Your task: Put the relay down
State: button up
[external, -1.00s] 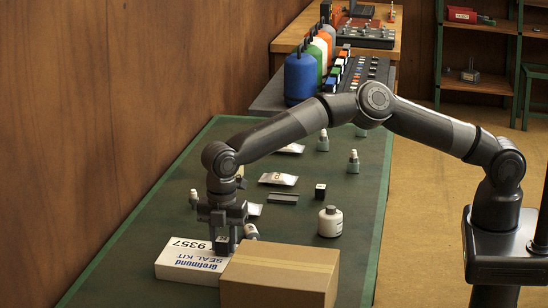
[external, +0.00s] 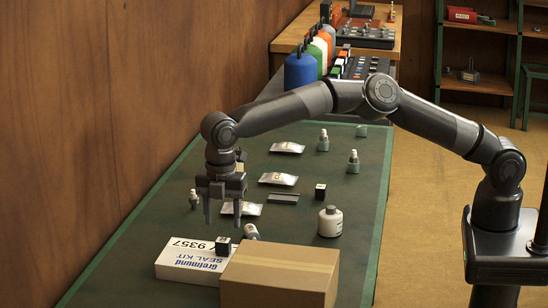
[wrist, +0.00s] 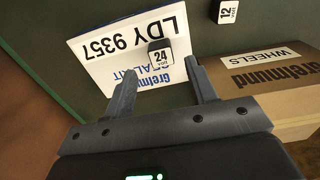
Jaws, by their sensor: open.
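The relay (external: 223,246), a small black cube with a white top label, sits upright on the white seal kit box (external: 180,262). In the wrist view the relay (wrist: 160,56) reads "24 VOLT" and lies near the edge of the seal kit box (wrist: 103,65). My gripper (external: 222,223) is open and empty, just above the relay and apart from it. In the wrist view the two fingers of my gripper (wrist: 161,80) stand either side of the relay with clear space between them.
A cardboard box (external: 280,272) stands close on the right of the seal kit box. A similar small cube (external: 320,191), a white bottle (external: 330,221) and silver packets (external: 278,179) stand or lie on the green table. A cube marked "12" (wrist: 229,10) shows in the wrist view.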

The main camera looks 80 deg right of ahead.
notch_tip(320, 180, up, 5)
notch_tip(320, 180, up, 12)
jog(key=m+t, duration=0.2)
send_over(224, 239)
jog(key=s+d, duration=0.5)
jog(key=s, duration=0.2)
jog(key=s+d+r+m+t+h, duration=0.1)
jog(key=s+d+r+m, duration=0.5)
jog(key=s+d, duration=0.6)
jog(key=s+d+f+m+t, duration=0.1)
jog(key=s+d+f+m, duration=0.1)
jog(key=s+d, duration=0.3)
jog(key=s+d+f+m, duration=0.2)
jog(key=s+d+m, duration=0.2)
jog(key=s, duration=0.8)
jog(key=s+d+f+m+t+y, duration=0.1)
jog(key=s+d+f+m, duration=0.1)
jog(key=s+d+m, duration=0.2)
jog(key=s+d, duration=0.3)
jog(key=s, duration=0.2)
jog(key=shift+s+t, duration=0.15)
jog(key=shift+t, duration=0.15)
jog(key=shift+o, duration=0.5)
